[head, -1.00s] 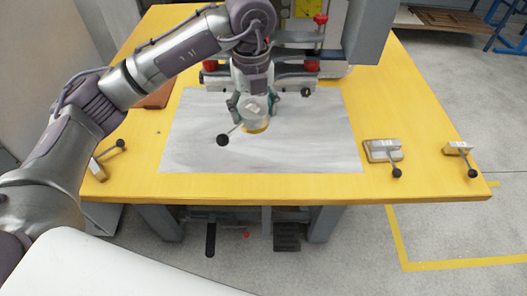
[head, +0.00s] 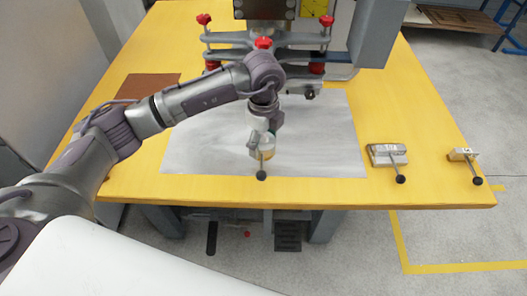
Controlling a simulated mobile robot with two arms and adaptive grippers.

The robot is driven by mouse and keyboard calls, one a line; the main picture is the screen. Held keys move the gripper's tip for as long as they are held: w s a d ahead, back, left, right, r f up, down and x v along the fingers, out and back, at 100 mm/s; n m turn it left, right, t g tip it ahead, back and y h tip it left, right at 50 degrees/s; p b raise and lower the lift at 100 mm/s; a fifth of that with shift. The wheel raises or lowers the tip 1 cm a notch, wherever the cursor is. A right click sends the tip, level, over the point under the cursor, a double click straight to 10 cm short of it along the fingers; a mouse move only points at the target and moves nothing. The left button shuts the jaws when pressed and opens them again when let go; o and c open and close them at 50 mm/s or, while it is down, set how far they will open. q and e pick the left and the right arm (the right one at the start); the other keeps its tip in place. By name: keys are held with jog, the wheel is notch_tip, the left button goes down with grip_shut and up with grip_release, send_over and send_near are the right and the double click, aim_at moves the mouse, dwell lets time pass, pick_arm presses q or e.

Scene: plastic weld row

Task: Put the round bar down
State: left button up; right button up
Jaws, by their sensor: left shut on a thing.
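My left gripper (head: 264,138) points down over the front half of the grey-white sheet on the yellow table. It is shut on the round bar (head: 266,154), a short pale piece with a yellowish lower end. A thin lever with a black ball knob (head: 261,175) sticks out from it toward the front. The gripper hides the upper part of the bar. I cannot tell whether its lower end touches the sheet. My right gripper is not in view.
The grey-white sheet (head: 205,140) is clear around the gripper. Lever pieces with black knobs lie at right (head: 386,154) and far right (head: 462,154). A brown pad (head: 148,87) lies back left. The press frame with red knobs (head: 264,43) stands behind.

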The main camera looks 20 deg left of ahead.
aim_at(264, 153)
pick_arm(q)
notch_tip(264, 153, down, 5)
dwell(0.4)
jog(key=shift+f, duration=0.2)
jog(key=o, duration=1.6)
jog(key=shift+r, duration=0.2)
notch_tip(264, 153, up, 12)
jog(key=shift+b, duration=0.35)
